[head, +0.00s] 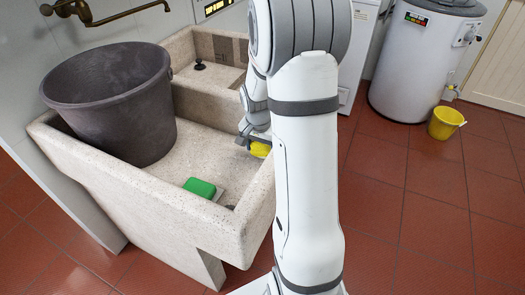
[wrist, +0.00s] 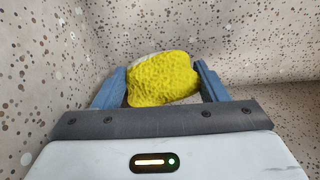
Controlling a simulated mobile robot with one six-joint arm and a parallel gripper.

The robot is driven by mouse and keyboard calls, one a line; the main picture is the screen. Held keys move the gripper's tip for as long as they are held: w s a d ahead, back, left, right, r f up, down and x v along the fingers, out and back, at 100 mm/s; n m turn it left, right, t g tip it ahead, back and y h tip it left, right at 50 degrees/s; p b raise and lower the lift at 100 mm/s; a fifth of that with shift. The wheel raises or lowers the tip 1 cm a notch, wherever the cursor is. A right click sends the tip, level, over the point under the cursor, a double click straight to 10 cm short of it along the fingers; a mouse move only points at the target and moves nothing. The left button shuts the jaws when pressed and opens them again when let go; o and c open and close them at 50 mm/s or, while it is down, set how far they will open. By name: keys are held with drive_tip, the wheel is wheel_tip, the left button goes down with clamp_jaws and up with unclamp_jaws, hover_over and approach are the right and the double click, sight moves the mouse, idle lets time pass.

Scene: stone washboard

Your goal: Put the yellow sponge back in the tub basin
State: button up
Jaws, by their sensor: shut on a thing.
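The yellow sponge (head: 260,149) is low inside the front basin of the speckled stone tub (head: 158,199), near its right wall. My gripper (head: 249,143) is shut on it. In the wrist view the lumpy sponge (wrist: 163,79) sits between the two blue fingers of my gripper (wrist: 162,86). A pale patch shows just behind the sponge; I cannot tell what it is. Speckled stone surrounds the fingers. Whether the sponge touches the basin floor is hidden. My arm hides part of the tub's right side in the head view.
A large dark bucket (head: 115,105) stands in the basin's left part. A green block (head: 200,187) lies near the front wall. The rear basin holds a black plug (head: 199,64). A brass tap (head: 85,12) is above. A yellow bucket (head: 445,122) stands by the white boiler (head: 415,65).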

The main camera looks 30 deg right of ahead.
sight(259, 150)
drive_tip(key=shift+f, duration=0.65)
drive_tip(key=shift+f, duration=0.15)
drive_tip(key=o, duration=0.9)
drive_tip(key=shift+o, duration=0.2)
drive_tip(key=r, duration=0.3)
drive_tip(key=r+p, duration=0.1)
drive_tip(key=r, duration=0.3)
drive_tip(key=a+r+p, duration=0.1)
drive_tip(key=r, duration=0.3)
drive_tip(key=shift+s+r, duration=0.25)
drive_tip(key=shift+s, duration=0.15)
drive_tip(key=shift+a+r, duration=0.1)
drive_tip(key=shift+r, duration=0.3)
drive_tip(key=shift+s, duration=0.1)
